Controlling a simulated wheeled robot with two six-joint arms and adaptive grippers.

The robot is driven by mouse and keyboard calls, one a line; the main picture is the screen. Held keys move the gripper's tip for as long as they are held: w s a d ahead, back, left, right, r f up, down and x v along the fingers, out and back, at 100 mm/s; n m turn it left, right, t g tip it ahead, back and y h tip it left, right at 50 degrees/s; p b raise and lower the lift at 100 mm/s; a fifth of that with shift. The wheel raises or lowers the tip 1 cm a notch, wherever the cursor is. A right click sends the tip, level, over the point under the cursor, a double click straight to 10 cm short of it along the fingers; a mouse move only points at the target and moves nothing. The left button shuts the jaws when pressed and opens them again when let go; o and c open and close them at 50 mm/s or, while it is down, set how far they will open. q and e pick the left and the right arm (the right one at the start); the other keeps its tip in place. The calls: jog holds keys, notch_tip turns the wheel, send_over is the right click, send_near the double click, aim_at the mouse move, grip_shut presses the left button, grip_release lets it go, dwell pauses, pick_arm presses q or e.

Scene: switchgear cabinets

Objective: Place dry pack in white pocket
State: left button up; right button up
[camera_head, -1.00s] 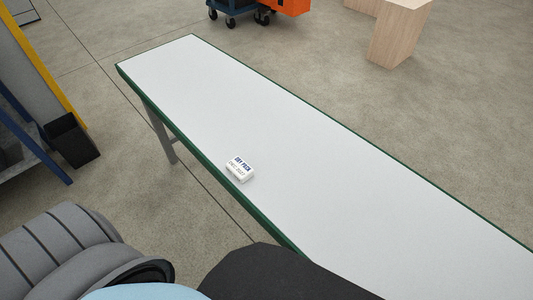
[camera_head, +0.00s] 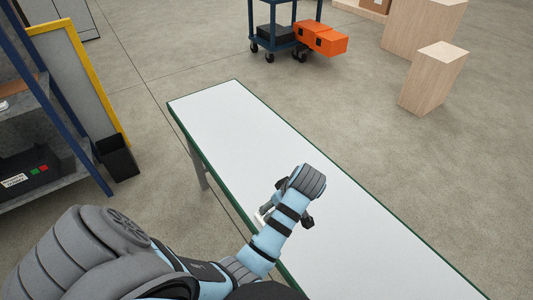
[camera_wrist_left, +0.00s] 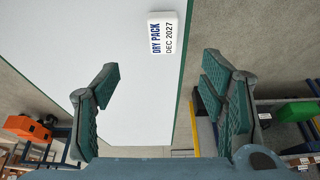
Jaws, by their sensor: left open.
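The dry pack is a small white block with blue and black lettering. In the left wrist view the dry pack (camera_wrist_left: 163,34) lies on the white table top near its green edge, beyond the fingertips. In the head view the dry pack (camera_head: 259,221) is partly hidden by my left arm. My left gripper (camera_head: 284,213) is over the table next to the pack. In the left wrist view my left gripper (camera_wrist_left: 161,78) is open and empty, its fingers apart on either side of the pack's line. I cannot make out a white pocket. My right gripper is not in view.
The white table (camera_head: 225,115) with green edges is otherwise bare. A blue-framed shelf (camera_head: 60,115) stands at left with a black box (camera_head: 28,172), beside a dark bin (camera_head: 117,157). A blue cart (camera_head: 283,30), orange boxes (camera_head: 321,38) and wooden blocks (camera_head: 434,78) stand farther back.

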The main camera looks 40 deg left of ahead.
pick_arm(q)
jog(key=b+x, duration=0.1)
jog(key=x, duration=0.6)
jog(key=b+x, duration=0.2)
jog(key=x, duration=0.5)
jog(key=shift+s+a+r, duration=0.1)
jog(key=shift+s+a, duration=0.1)
jog(key=shift+r, duration=0.15)
jog(key=c, duration=1.3)
